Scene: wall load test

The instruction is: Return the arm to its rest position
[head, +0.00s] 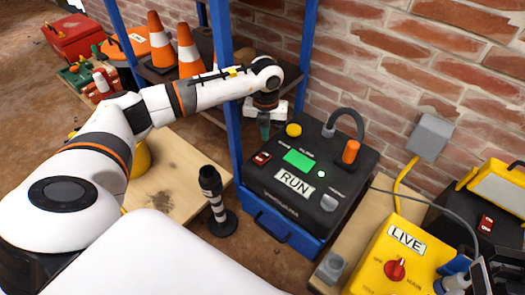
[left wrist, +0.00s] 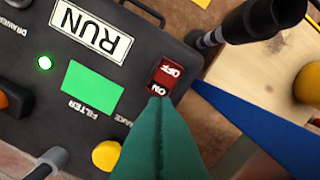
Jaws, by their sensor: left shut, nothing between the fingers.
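My left arm reaches across the head view from the left. Its left gripper (head: 264,130) has green fingers pointing down, shut and empty, over the left back part of a black control box (head: 310,180). In the left wrist view the closed fingertips (left wrist: 157,100) show beside the ON end of a red rocker switch (left wrist: 167,77). I cannot tell whether they touch it. The switch also shows in the head view (head: 261,158). The box has a lit green screen (head: 299,160), a RUN label (head: 293,182) and a green light (head: 321,174). My right gripper is not in view.
A blue post (head: 222,60) stands close to my left forearm. A black post with white bands (head: 213,195) stands left of the box. Orange cones (head: 188,50) sit on a shelf behind. A yellow LIVE box (head: 385,265) is at right, before the brick wall (head: 400,70).

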